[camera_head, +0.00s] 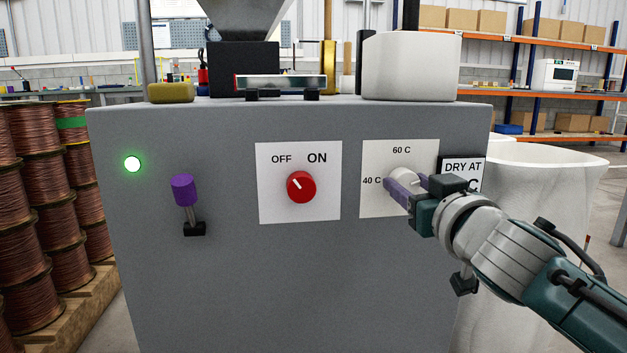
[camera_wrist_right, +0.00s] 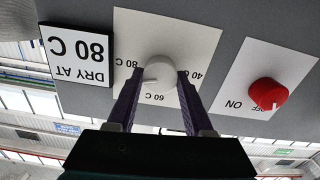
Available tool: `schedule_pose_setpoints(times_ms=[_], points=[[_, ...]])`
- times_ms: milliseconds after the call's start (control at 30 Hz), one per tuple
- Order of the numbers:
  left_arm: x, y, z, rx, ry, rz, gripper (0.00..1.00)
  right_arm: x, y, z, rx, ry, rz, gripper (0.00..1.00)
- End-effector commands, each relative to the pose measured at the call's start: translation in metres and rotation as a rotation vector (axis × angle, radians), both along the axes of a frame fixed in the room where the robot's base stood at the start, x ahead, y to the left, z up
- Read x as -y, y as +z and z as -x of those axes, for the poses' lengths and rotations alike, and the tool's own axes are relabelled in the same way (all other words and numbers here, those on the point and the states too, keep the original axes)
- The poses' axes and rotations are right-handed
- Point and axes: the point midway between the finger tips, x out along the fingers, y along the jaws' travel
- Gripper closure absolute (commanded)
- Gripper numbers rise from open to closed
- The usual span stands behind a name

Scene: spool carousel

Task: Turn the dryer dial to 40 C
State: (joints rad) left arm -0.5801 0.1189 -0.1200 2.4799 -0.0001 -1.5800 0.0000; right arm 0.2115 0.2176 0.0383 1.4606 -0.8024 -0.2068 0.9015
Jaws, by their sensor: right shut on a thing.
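The white dryer dial (camera_head: 402,174) sits on a white plate (camera_head: 373,152) at the right of the grey cabinet front. In the head view the plate shows 40 C at left and 60 C at top; my gripper hides its right side. My right gripper (camera_head: 408,188) is shut on the dial, its purple fingers on either side. The wrist view shows the dial (camera_wrist_right: 160,76) between the fingertips, upside down. A short dark mark on the dial lies on the 80 C side. My left gripper is not in view.
A red knob (camera_head: 301,187) on an OFF/ON plate points toward OFF. A sign (camera_wrist_right: 78,55) reads DRY AT 80 C. A purple-topped lever (camera_head: 184,190) and a lit green lamp (camera_head: 132,164) are at left. A white bin (camera_head: 540,200) stands right of the cabinet.

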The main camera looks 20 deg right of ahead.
Motion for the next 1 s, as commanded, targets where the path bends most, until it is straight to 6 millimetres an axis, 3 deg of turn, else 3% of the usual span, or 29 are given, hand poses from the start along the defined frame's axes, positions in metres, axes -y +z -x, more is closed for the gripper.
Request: schedule_pose_setpoints(times_ms=[1000], points=[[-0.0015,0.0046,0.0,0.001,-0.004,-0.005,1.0,-0.0017,-0.001,-0.0005,-0.227,-0.001,0.939,1.0]])
